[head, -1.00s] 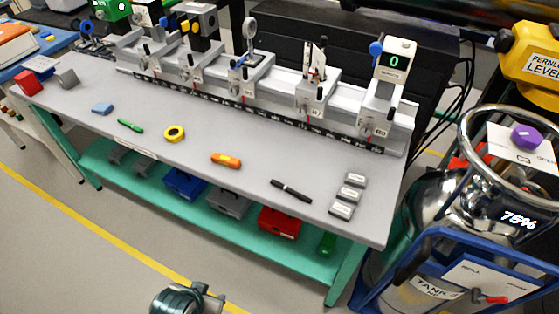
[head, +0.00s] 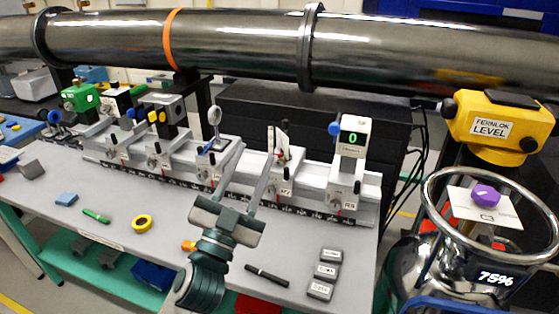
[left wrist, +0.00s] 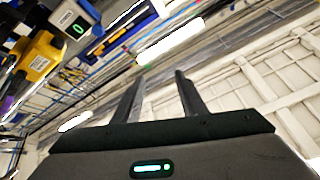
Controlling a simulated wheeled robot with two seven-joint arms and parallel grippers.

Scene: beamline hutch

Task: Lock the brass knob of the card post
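The card post (head: 281,178) stands on the white rail, second from the right, with a pale upright card (head: 282,145) at its top. A small knob (head: 272,187) shows low on its front; its colour and setting are too small to tell. My left gripper (head: 254,152) reaches up from the bench front. Its two long fingers are apart and empty, and overlap the gap between the lens post (head: 213,150) and the card post in the picture. Contact cannot be told. In the left wrist view the fingers (left wrist: 158,74) are spread with nothing between them.
The display post (head: 347,165) showing 0 stands right of the card post. A large steel pipe (head: 240,40) crosses above the bench. A black pen (head: 267,276), grey blocks (head: 325,270) and yellow tape (head: 142,223) lie in front. A steel dewar (head: 440,260) stands at right.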

